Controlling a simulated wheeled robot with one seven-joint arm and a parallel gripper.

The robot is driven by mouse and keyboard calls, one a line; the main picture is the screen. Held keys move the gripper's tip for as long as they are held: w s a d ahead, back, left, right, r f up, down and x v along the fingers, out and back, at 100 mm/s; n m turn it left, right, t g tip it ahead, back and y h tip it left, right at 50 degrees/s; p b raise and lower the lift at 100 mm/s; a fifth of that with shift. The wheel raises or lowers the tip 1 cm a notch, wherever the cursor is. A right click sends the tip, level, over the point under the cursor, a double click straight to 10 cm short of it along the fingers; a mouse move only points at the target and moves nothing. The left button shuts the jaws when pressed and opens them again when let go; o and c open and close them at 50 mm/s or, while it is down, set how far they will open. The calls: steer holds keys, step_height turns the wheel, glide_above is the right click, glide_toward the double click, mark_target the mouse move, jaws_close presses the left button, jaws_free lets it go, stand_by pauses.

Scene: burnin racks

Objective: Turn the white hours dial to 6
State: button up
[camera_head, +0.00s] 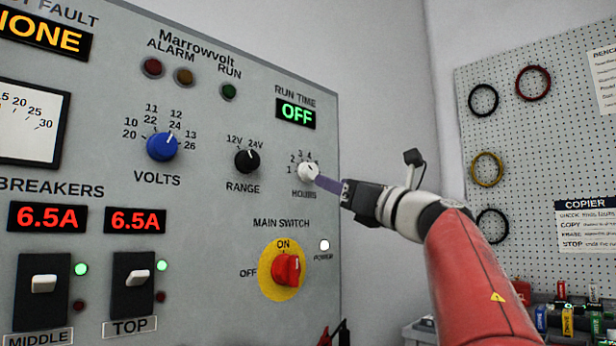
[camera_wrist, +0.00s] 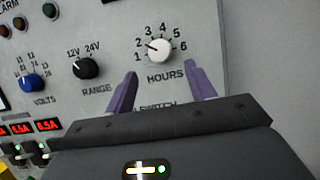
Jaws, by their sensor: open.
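The white hours dial (camera_head: 308,173) sits on the right part of the grey panel, above the label HOURS. In the wrist view the dial (camera_wrist: 159,49) is ringed by the numbers 1 to 6, and its dark mark points up-left, seemingly near 2. My gripper (camera_wrist: 160,69) is open, with its purple fingers spread to the left and right below the dial and nothing between them. In the head view my gripper (camera_head: 322,182) reaches in from the right, fingers close to the dial and partly covering its numbers. I cannot tell whether they touch it.
The black range knob (camera_head: 247,161) is left of the dial and the blue volts knob (camera_head: 163,147) farther left. The red main switch (camera_head: 287,269) is below. The run time display (camera_head: 296,113) above reads OFF. Cable rings hang on a pegboard (camera_head: 540,150) at right.

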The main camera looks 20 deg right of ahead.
mark_target(313, 174)
steer(key=p+x, duration=0.2)
steer(key=x, duration=0.4)
steer(key=shift+w+a+r, duration=0.1)
steer(key=shift+r, duration=0.05)
steer(key=c, duration=1)
